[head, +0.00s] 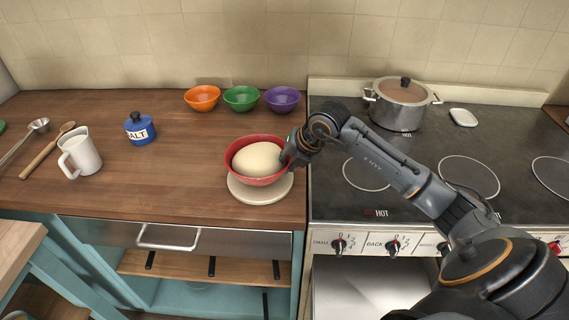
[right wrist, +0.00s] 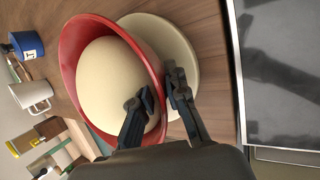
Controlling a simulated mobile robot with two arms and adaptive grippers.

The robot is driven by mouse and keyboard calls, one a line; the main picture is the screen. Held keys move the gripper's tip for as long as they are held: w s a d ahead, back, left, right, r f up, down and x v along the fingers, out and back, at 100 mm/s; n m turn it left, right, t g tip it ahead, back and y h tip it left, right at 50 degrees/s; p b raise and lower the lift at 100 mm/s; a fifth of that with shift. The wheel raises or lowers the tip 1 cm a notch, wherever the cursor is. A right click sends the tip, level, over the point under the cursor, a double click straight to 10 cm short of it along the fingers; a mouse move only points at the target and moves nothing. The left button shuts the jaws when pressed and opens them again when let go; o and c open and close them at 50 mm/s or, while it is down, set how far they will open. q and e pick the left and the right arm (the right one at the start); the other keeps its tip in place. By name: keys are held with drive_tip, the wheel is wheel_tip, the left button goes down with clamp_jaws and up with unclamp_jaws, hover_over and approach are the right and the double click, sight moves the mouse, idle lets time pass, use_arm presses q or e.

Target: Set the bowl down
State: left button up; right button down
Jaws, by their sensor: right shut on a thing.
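A red bowl (head: 244,178) holding a large pale dough-like mound (head: 258,159) is over a round cream board (head: 262,196) on the wooden counter. My right gripper (head: 290,153) is at the bowl's right rim. In the right wrist view my right gripper (right wrist: 162,100) is shut on the wall of the red bowl (right wrist: 70,50), one finger inside by the mound (right wrist: 112,85) and one outside above the cream board (right wrist: 185,60). The bowl looks slightly tilted. I cannot tell whether its base touches the board. My left gripper is not in view.
Orange (head: 202,98), green (head: 241,98) and purple (head: 282,99) bowls stand behind. A blue salt jar (head: 140,130), white jug (head: 82,152) and wooden spoon (head: 46,152) are at left. The stove (head: 400,205) with a lidded pot (head: 402,105) is right. Counter left of the bowl is clear.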

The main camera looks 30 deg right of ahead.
drive_tip(key=shift+f, duration=0.3)
idle(0.5)
drive_tip(key=c, duration=1.3)
unclamp_jaws()
drive_tip(key=shift+r, duration=0.1)
drive_tip(key=v, duration=1.2)
clamp_jaws()
drive_tip(key=shift+a, duration=0.1)
